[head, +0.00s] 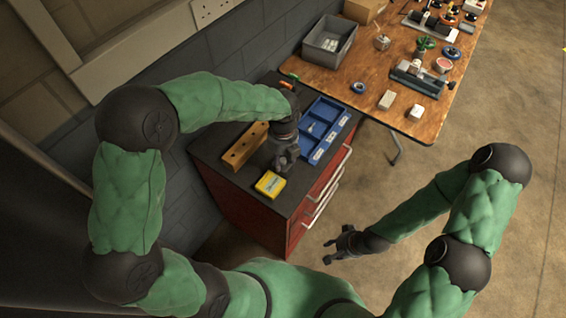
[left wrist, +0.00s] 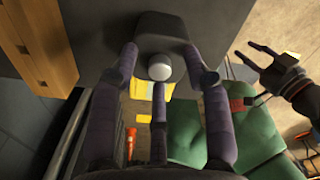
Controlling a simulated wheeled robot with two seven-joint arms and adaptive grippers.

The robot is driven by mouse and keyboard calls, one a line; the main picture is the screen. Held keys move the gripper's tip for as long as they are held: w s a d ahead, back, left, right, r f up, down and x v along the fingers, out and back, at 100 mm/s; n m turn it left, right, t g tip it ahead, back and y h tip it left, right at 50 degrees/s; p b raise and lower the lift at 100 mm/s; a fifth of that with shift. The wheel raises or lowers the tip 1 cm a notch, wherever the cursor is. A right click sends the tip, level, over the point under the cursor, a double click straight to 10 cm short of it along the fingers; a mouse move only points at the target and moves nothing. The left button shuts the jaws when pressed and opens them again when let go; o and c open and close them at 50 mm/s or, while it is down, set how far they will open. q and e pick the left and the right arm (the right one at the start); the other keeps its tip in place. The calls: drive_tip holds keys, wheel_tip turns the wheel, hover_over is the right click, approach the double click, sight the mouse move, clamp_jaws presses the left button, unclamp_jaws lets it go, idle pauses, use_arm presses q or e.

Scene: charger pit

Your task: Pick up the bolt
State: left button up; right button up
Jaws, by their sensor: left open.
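A small pale item that looks like the bolt (head: 311,126) lies in the blue tray (head: 345,122) in the head view. My left gripper (head: 284,164) is over the dark cabinet top, between the wooden block and the blue tray, apart from that item. Its fingers are spread in the left wrist view (left wrist: 162,50). A grey rounded knob (left wrist: 160,67) on a dark base shows between them; I cannot tell what it is. My right gripper (head: 336,250) hangs over the floor in front of the cabinet, fingers apart and empty; it also shows in the left wrist view (left wrist: 258,68).
A wooden block (head: 245,145) with holes and a yellow box (head: 270,184) flank my left gripper. An orange-handled tool (head: 287,84) lies behind. A wooden table (head: 335,82) with a grey bin (head: 329,42) and several parts stands at the back right. The floor at right is clear.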

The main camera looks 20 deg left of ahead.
use_arm(q)
drive_tip(key=shift+r, duration=0.1)
clamp_jaws()
drive_tip(key=shift+r+p, duration=0.3)
drive_tip(key=shift+r, duration=0.45)
drive_tip(key=s+d+r+p, duration=0.4)
drive_tip(key=s+r+p, duration=0.1)
drive_tip(key=s+r, duration=0.6)
drive_tip(key=shift+s+r, duration=0.25)
drive_tip(key=shift+s, duration=1)
drive_tip(key=shift+a, duration=0.1)
